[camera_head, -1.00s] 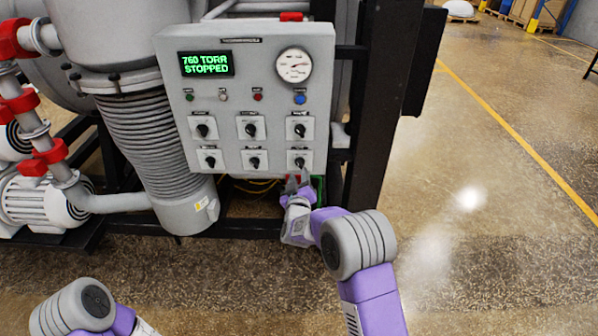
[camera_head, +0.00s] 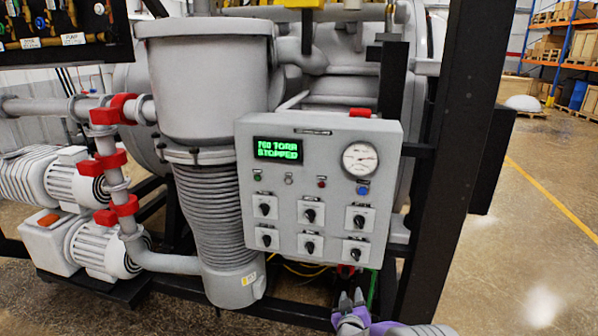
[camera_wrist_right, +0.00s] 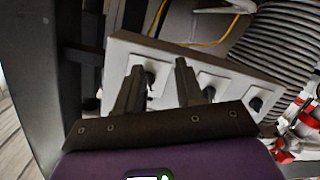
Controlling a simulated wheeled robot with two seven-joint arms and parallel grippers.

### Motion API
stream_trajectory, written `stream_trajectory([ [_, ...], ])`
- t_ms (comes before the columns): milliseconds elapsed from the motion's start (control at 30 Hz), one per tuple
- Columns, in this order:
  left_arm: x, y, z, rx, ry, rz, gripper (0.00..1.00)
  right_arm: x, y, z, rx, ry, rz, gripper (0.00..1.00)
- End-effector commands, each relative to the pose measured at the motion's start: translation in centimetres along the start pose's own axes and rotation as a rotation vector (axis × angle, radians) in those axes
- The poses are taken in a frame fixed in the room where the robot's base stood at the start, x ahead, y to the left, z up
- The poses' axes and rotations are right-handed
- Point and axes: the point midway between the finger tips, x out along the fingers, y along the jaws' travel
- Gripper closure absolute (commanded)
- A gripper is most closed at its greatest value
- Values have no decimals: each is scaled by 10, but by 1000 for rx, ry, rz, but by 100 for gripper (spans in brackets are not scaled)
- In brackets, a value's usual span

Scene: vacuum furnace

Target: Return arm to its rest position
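My right gripper (camera_head: 351,296) is at the bottom of the head view, below the lower right knob (camera_head: 357,253) of the grey control panel (camera_head: 325,187). In the right wrist view, the two dark fingers of the right gripper (camera_wrist_right: 158,78) stand apart with nothing held between them. The knobbed panel (camera_wrist_right: 225,70) lies beyond the fingertips, and one black knob (camera_wrist_right: 150,78) shows between them. The gripper looks clear of the panel in the head view. Only part of my right forearm shows. My left arm and gripper are out of view.
The panel display (camera_head: 277,150) reads 760 TORR, STOPPED, beside a round gauge (camera_head: 360,159). A dark upright frame post (camera_head: 447,170) stands right of the panel. A ribbed bellows column (camera_head: 212,215) and red-clamped pipes (camera_head: 108,160) are to the left. Open floor (camera_head: 540,230) lies right.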

Motion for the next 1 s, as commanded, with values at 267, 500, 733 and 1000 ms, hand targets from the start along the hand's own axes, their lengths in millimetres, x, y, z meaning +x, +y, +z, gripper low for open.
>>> stream_trajectory([
  [267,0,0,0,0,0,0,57,-87,-77,178,246,-495,-333,63],
  [500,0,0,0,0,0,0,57,-227,-127,272,489,-984,-537,63],
  [733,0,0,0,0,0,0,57,-322,-144,293,621,-1287,-621,63],
  [1000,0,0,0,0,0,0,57,-339,-146,294,641,-1341,-635,63],
])
